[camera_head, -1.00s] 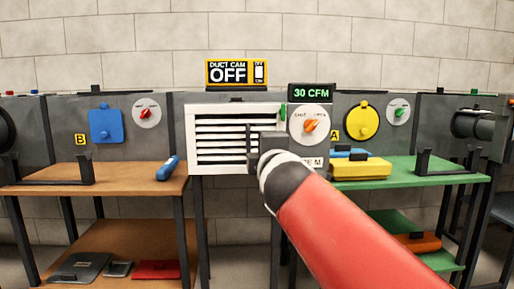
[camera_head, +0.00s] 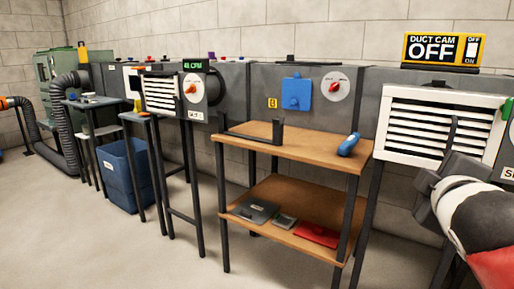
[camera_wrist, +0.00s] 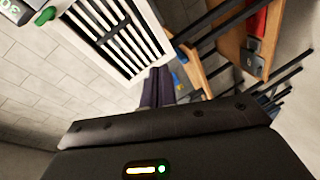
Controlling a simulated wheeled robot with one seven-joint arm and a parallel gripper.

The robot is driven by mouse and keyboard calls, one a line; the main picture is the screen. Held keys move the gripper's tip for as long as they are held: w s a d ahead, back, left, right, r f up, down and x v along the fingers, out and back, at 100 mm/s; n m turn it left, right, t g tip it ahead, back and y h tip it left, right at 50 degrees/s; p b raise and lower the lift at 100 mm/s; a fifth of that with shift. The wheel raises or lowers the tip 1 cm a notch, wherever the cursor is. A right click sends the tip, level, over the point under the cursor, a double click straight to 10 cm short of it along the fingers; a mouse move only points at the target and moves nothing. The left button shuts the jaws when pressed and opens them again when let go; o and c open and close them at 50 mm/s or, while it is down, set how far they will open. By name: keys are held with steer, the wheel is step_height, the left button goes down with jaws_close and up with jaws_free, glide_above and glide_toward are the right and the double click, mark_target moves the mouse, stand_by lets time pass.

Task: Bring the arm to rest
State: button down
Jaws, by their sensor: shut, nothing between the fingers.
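My gripper (camera_head: 436,193) is at the right of the head view, in front of the lower part of a white louvred vent (camera_head: 432,125). The red and white arm (camera_head: 488,225) reaches in from the right edge. In the wrist view the dark fingers (camera_wrist: 157,88) are together with nothing held. The vent (camera_wrist: 118,35) shows beyond them, at the upper left. I cannot tell how near the gripper is to the vent.
A wooden two-level table (camera_head: 292,146) holds a blue cylinder (camera_head: 349,144) on top. A blue bin (camera_head: 125,175) and a black hose (camera_head: 66,125) are at the left. A "DUCT CAM OFF" sign (camera_head: 441,48) sits above the vent. The floor (camera_head: 110,245) at front left is clear.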

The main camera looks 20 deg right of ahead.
steer(key=w+a+f+m+g+y+p, duration=0.1)
steer(key=w+a+f+m+y+p, duration=0.3)
steer(key=a, duration=0.7)
steer(key=a+f+g+y+p, duration=0.1)
steer(key=a+f+g+y, duration=0.1)
steer(key=a+f, duration=0.3)
steer(key=s+a+f+m+g+y+p, duration=0.1)
steer(key=a+f+y, duration=0.3)
steer(key=a, duration=0.8)
step_height(320, 180, down, 2)
steer(key=shift+s+a+f+m+g, duration=0.2)
steer(key=shift+a+m+g, duration=0.15)
steer(key=shift+g, duration=0.55)
